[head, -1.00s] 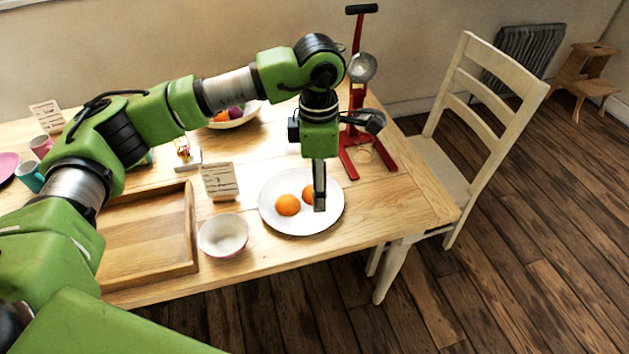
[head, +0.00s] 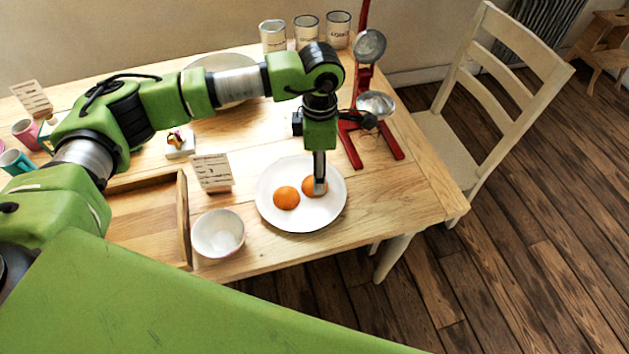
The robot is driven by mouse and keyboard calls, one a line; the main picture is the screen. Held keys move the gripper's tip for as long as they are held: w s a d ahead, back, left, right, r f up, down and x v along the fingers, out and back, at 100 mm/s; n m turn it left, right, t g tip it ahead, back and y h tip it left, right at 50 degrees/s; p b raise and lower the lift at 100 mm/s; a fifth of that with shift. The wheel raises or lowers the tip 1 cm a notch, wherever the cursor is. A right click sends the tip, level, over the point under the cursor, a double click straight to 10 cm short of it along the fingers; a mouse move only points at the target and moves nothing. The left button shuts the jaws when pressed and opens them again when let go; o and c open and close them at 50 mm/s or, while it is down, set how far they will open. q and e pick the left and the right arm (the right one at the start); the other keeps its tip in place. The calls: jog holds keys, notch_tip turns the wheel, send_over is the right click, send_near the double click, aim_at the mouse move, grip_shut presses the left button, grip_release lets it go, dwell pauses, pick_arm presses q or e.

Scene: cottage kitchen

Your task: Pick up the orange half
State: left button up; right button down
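Two orange halves lie on a white plate (head: 300,222) near the table's right end. They look like domes with the peel up. The left orange half (head: 286,197) is fully in view. The right orange half (head: 309,185) is partly hidden behind the fingers of my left gripper (head: 320,190). That gripper points straight down at the right half's right side. It shows edge-on, so I cannot tell its opening or whether it touches the fruit. My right gripper is not in view.
A red press (head: 350,150) with metal cups stands behind the plate. A small white bowl (head: 218,233), a card (head: 212,172) and a wooden tray (head: 184,222) are to the left. A chair (head: 470,120) stands at the table's right end. The table right of the plate is clear.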

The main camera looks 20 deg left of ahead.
aim_at(307, 182)
pick_arm(q)
jog(key=shift+f, duration=0.25)
jog(key=f, duration=0.1)
jog(key=f+p, duration=0.1)
jog(key=f, duration=0.2)
jog(key=shift+a+f+p, duration=0.1)
jog(key=shift+a+p, duration=0.2)
jog(key=shift+w+f, duration=0.15)
jog(key=shift+f, duration=0.35)
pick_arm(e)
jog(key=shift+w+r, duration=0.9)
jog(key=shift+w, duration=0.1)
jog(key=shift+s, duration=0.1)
pick_arm(q)
jog(key=c, duration=0.8)
jog(key=shift+c, duration=0.2)
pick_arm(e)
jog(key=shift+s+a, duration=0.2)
